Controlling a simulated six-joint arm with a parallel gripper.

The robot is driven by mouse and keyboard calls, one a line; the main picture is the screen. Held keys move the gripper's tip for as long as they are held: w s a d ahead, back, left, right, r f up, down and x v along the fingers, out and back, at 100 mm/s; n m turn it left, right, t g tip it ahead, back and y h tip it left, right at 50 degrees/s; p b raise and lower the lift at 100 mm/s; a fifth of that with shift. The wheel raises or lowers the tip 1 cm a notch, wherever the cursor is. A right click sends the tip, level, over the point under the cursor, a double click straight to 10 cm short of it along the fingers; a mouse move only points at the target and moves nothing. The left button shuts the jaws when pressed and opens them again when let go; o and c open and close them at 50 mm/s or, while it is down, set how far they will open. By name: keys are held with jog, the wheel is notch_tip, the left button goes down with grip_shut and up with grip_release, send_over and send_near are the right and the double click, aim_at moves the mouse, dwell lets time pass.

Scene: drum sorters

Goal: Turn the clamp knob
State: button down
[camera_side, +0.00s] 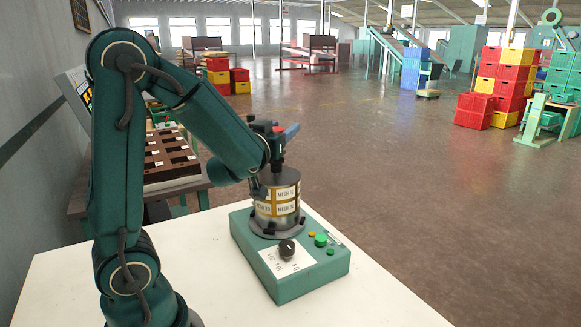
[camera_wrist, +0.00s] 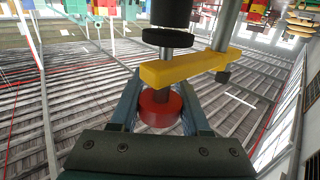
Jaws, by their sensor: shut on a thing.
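The clamp knob is a short red cylinder (camera_wrist: 160,112) on a rod, seen in the wrist view between the two teal fingers of my gripper (camera_wrist: 160,98). The fingers lie on both sides of it and are shut on it. The rod passes through a yellow clamp bar (camera_wrist: 190,68). In the side view a small red part (camera_side: 278,131) shows at my gripper (camera_side: 279,143), above a round sieve stack (camera_side: 287,209) with mesh labels. The stack stands upright on a teal machine base (camera_side: 300,290). My wrist hides part of the clamp there.
The base carries a black dial (camera_side: 287,248), a green button (camera_side: 321,240) and smaller controls. It stands on a white table (camera_side: 60,290) with bare surface around it. A tray with compartments (camera_side: 165,165) is behind at left. Colored crates (camera_side: 495,85) stand far off on open floor.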

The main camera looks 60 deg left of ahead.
jog(key=shift+d+m+t+h, duration=0.1)
jog(key=shift+m+t+h, duration=0.2)
jog(key=shift+t+h, duration=0.15)
jog(key=shift+c, duration=1.9)
grip_release()
jog(key=shift+g+y, duration=0.35)
